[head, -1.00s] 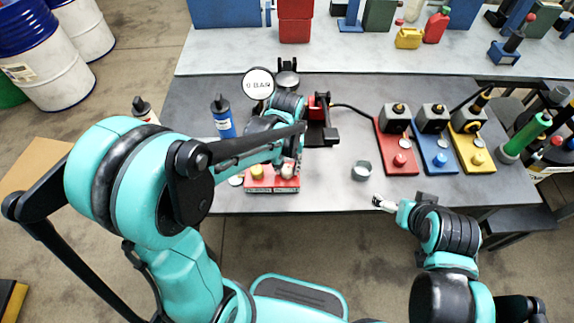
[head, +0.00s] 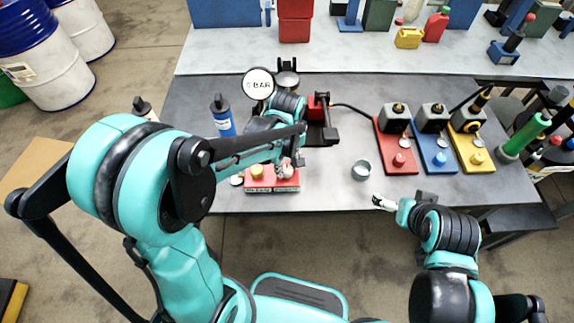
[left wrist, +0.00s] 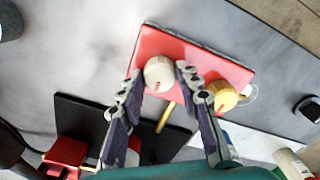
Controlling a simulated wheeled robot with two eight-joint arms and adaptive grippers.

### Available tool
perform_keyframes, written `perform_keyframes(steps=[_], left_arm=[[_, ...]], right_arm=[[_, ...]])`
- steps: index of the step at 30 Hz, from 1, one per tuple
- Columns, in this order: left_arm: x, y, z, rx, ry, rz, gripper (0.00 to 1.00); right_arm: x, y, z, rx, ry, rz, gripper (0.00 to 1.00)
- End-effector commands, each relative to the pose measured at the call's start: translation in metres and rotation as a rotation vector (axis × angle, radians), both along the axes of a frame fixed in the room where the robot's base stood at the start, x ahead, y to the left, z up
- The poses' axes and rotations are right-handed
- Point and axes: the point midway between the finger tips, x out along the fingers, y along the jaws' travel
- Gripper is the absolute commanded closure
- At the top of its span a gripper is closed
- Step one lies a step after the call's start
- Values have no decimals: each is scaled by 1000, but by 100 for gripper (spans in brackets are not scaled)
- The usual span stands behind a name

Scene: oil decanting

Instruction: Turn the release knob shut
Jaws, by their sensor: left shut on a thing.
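The red control box (head: 272,186) lies near the front edge of the grey table. It carries a yellow knob (head: 257,172) on the left and a cream knob (head: 285,171) on the right. In the left wrist view the cream knob (left wrist: 158,73) sits between the two fingertips of my left gripper (left wrist: 159,75), which is shut on it. The yellow knob (left wrist: 223,97) is outside the fingers. The labels on the box's front are too small to read. My right gripper (head: 383,203) hangs at the table's front edge, away from the box; its finger gap is unclear.
A round gauge (head: 258,84) reads 0 BAR behind my left arm. A blue bottle (head: 222,118) stands left of it. A small metal cup (head: 361,170) stands right of the box. Red (head: 397,153), blue (head: 434,155) and yellow (head: 473,153) stations stand at right.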

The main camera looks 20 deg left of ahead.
Motion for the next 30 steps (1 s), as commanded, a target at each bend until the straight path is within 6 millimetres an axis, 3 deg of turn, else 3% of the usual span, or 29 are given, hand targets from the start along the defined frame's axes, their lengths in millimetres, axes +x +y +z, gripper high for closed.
perform_keyframes(steps=[15,16,18,30], left_arm=[[0,0,0,0,0,17,95],[0,0,0,0,0,17,59],[0,0,0,0,0,17,45],[0,0,8,0,0,16,45]], right_arm=[[0,0,0,0,0,0,0],[0,0,0,0,0,0,0],[0,0,0,0,0,0,0],[0,0,0,0,0,0,0]])
